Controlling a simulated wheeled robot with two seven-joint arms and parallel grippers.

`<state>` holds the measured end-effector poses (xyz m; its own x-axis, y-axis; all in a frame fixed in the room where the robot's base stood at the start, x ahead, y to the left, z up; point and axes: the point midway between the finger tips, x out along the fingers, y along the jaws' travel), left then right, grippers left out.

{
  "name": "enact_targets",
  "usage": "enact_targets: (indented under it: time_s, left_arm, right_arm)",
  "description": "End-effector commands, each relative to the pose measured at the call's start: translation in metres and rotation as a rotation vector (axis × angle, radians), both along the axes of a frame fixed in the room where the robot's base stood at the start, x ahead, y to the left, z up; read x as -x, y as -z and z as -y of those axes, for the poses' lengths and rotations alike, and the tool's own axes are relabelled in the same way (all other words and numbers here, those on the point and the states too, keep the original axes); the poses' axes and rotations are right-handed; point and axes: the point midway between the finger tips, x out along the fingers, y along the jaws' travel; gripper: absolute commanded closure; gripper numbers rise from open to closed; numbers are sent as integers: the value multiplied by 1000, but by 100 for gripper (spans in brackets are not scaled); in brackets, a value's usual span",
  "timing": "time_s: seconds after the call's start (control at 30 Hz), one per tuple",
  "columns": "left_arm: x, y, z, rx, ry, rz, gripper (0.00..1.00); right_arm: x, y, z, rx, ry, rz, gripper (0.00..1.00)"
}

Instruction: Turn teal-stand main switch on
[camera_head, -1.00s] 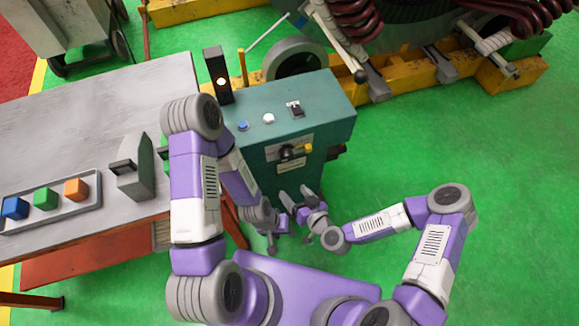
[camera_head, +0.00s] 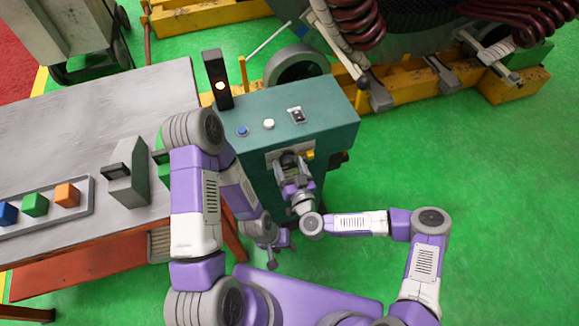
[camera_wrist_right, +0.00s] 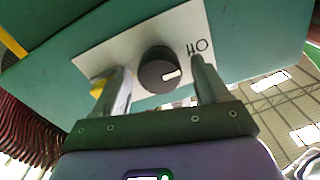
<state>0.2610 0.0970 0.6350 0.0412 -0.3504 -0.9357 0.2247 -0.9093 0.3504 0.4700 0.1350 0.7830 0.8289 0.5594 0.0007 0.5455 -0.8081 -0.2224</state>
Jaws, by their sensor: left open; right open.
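The teal stand (camera_head: 330,110) stands at the middle, with a pale switch plate (camera_head: 277,155) on its front face. In the right wrist view, the round black main switch knob (camera_wrist_right: 157,71) sits on the white plate (camera_wrist_right: 105,58). Its white pointer mark faces right, toward lettering that appears upside down. My right gripper (camera_wrist_right: 162,87) is open, with one finger on each side of the knob; contact is not clear. In the head view my right gripper (camera_head: 290,167) covers most of the knob. My left gripper (camera_head: 270,255) hangs low, left of the stand's base, apart from it.
The stand's top carries a blue button (camera_head: 242,131), a white button (camera_head: 268,124) and a small toggle switch (camera_head: 296,115). A grey table (camera_head: 90,120) with coloured blocks stands left. Green floor (camera_head: 440,150) is clear on the right.

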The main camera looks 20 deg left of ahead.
Motion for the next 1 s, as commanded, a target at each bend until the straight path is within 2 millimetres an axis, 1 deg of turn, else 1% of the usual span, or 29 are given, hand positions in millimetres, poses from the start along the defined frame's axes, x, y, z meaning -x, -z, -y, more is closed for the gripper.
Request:
enact_targets:
  time_s: [0.17,0.5,0.53,0.77,1.0]
  left_arm:
    - [0,0,0,0,0,0,51]
    - [0,0,0,0,0,0,51]
    - [0,0,0,0,0,0,51]
    - [0,0,0,0,0,0,51]
    - [0,1,0,0,0,0,51]
  right_arm:
    - [0,0,0,1,0,-1,26]
    - [0,0,0,1,0,-1,78]
    - [0,0,0,0,-1,-1,82]
    - [0,0,0,-14,-1,-11,82]
    - [0,0,1,-104,-1,-70,82]
